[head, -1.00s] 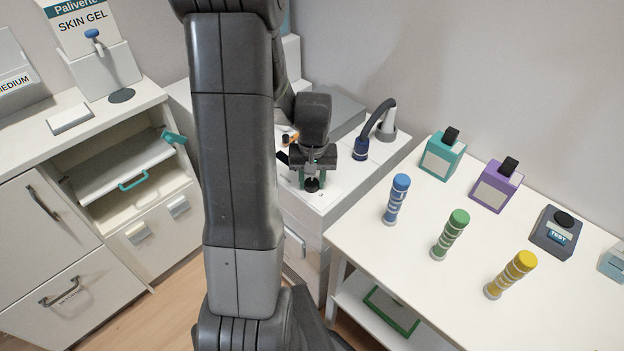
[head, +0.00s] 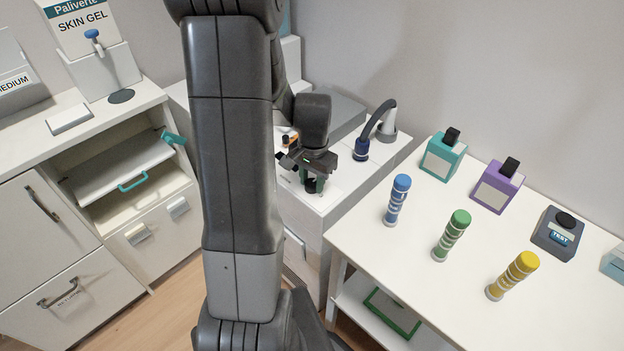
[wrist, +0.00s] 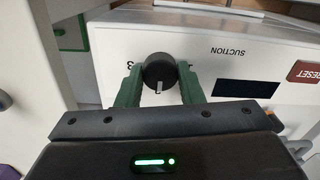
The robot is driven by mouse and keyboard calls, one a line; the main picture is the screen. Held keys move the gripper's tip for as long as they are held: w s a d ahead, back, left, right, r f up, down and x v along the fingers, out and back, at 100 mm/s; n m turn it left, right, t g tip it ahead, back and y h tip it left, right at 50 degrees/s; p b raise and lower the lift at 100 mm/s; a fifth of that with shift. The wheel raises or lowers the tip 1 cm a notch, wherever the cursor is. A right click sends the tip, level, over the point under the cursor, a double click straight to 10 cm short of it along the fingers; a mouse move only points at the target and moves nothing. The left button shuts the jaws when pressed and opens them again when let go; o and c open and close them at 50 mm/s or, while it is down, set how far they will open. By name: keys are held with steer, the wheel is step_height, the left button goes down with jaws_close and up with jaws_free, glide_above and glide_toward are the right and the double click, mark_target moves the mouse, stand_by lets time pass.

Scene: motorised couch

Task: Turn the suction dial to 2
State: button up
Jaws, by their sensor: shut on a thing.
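The suction dial (wrist: 159,70) is a round black knob on a white panel in the wrist view, beside the upside-down word SUCTION. My gripper (wrist: 160,84) has its two green fingers on either side of the dial, shut on it. A numeral 3 shows to the dial's left, and another mark to its right is partly hidden by a finger. A small white mark shows at the dial's lower edge; I cannot tell whether it is the pointer or a numeral. In the head view my gripper (head: 314,183) is over the white unit (head: 330,200), hiding most of the dial.
A dark display (wrist: 248,88) and a red RESET button (wrist: 304,72) are right of the dial. A dark hose handpiece (head: 362,148) stands close behind my gripper. The right table (head: 400,240) holds coloured tubes and bottles.

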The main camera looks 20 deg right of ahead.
mark_target(313, 183)
stand_by(0.4)
steer(key=o, duration=1)
step_height(313, 183, up, 14)
steer(key=p, duration=0.1)
steer(key=shift+s, duration=0.15)
steer(key=shift+d+f, duration=0.1)
step_height(313, 183, down, 14)
steer(key=shift+r+b, duration=0.1)
steer(key=shift+b, duration=0.45)
